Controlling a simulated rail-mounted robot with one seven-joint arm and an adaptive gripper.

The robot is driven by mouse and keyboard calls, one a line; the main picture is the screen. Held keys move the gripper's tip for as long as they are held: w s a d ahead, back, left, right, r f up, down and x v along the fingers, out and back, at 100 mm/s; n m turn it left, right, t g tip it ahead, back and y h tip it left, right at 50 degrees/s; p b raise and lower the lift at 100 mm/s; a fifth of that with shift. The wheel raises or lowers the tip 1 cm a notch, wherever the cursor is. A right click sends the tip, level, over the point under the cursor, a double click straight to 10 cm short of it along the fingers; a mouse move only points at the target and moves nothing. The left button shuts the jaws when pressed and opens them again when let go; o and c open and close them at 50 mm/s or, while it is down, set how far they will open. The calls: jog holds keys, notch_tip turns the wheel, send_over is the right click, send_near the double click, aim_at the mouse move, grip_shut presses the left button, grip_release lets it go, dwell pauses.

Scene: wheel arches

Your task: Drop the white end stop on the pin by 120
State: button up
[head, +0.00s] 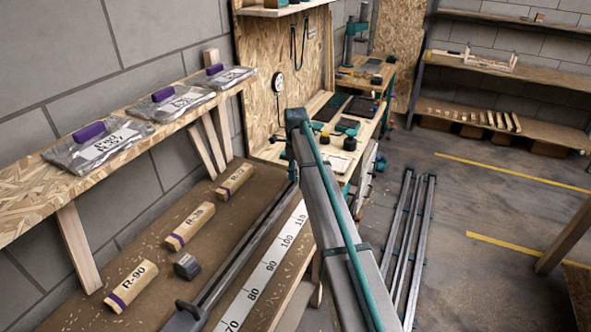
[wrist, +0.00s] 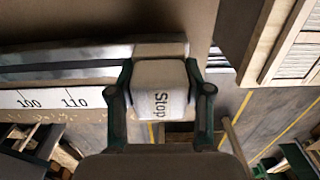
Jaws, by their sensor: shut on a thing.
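The white end stop (wrist: 158,88), a block with "Stop" printed on it, is between the two fingers of my gripper (wrist: 159,78) in the wrist view. The gripper is shut on it. A white scale strip (wrist: 50,102) shows 100 and 110 to the left of the stop. It also shows in the head view (head: 262,275), numbered from 70 to 110. The 120 mark and its pin cannot be seen. In the head view my arm covers the far end of the strip, and neither my fingers nor the stop can be made out.
A dark rail (head: 238,248) runs beside the strip. Wooden blocks, R-90 (head: 132,285), R-35 (head: 190,226) and another, and a small dark block (head: 187,266) lie left of it. A shelf (head: 28,205) with bags overhangs the left side. A cluttered workbench (head: 335,135) stands behind.

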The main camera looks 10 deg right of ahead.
jog(key=shift+f, duration=0.4)
dwell(0.6)
jog(key=o, duration=1.3)
jog(key=shift+r, duration=0.15)
notch_tip(320, 180, up, 12)
jog(key=shift+f, duration=0.1)
